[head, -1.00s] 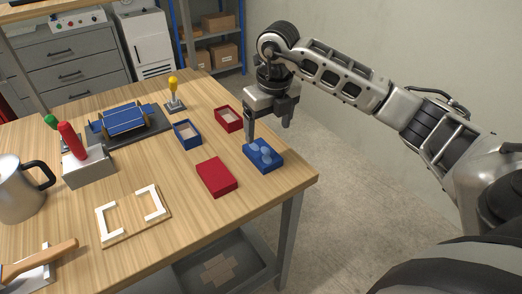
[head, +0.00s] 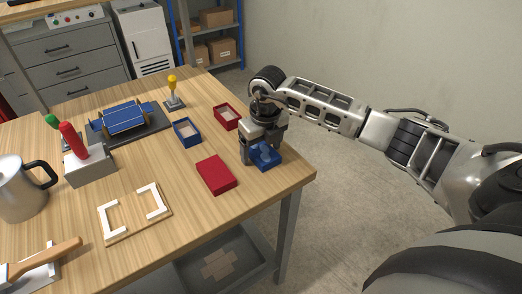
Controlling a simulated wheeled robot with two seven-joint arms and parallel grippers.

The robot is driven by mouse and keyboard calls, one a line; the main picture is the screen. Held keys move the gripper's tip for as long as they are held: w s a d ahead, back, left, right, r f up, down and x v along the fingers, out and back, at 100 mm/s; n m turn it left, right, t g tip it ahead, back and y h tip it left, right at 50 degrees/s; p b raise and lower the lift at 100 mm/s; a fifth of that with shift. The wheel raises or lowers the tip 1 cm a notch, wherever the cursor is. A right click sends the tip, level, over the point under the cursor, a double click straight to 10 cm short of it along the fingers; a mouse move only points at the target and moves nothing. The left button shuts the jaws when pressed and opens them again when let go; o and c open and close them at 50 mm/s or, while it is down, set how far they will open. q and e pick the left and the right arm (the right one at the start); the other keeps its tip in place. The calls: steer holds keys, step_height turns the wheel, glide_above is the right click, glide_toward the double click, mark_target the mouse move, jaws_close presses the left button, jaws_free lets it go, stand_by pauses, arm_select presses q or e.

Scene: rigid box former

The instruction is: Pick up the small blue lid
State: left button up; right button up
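The small blue lid (head: 266,161) lies on the right part of the wooden table, near its right edge. My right gripper (head: 262,156) is down at the lid, with its fingers apart, one at the lid's left side and one toward its far right side. The gripper hides part of the lid. Whether the fingers touch it I cannot tell. My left gripper is not in view.
A red lid (head: 216,174) lies just left of the blue lid. An open blue box (head: 187,132) and an open red box (head: 228,117) stand behind. A white-cornered wooden frame (head: 135,213) lies at front left. A metal mug (head: 20,190) stands far left.

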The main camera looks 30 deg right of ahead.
steer(key=c, duration=0.9)
steer(key=shift+r, duration=0.15)
